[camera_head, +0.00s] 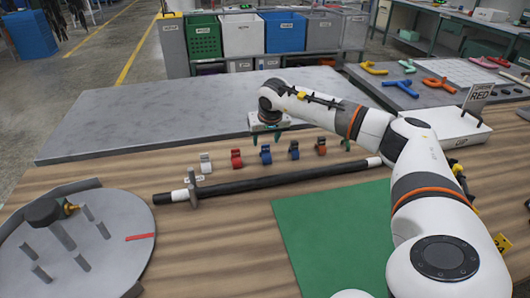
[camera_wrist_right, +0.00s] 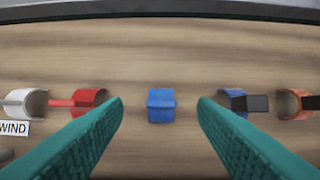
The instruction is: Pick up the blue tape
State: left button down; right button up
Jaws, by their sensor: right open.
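The blue tape (camera_head: 265,155) stands on the wooden table in the middle of a row of small coloured pieces. In the right wrist view the blue tape (camera_wrist_right: 161,105) shows centred in the gap between my fingers, with clear space on both sides. My right gripper (camera_head: 266,138) is above and behind the row in the head view, pointing down. Its green fingers (camera_wrist_right: 160,118) are spread apart with nothing held, and I see no contact with the tape. My left gripper is not in view.
Close beside the tape are a red piece (camera_head: 237,158) and a blue-and-black piece (camera_head: 294,150). A white piece (camera_head: 205,163) and an orange piece (camera_head: 320,145) end the row. A black rod (camera_head: 270,181) lies in front, near a green mat (camera_head: 330,230).

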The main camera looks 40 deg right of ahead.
aim_at(266, 147)
jog(key=x, duration=0.5)
jog(key=shift+s+f, duration=0.1)
jog(key=shift+s, duration=0.05)
jog(key=c, duration=1)
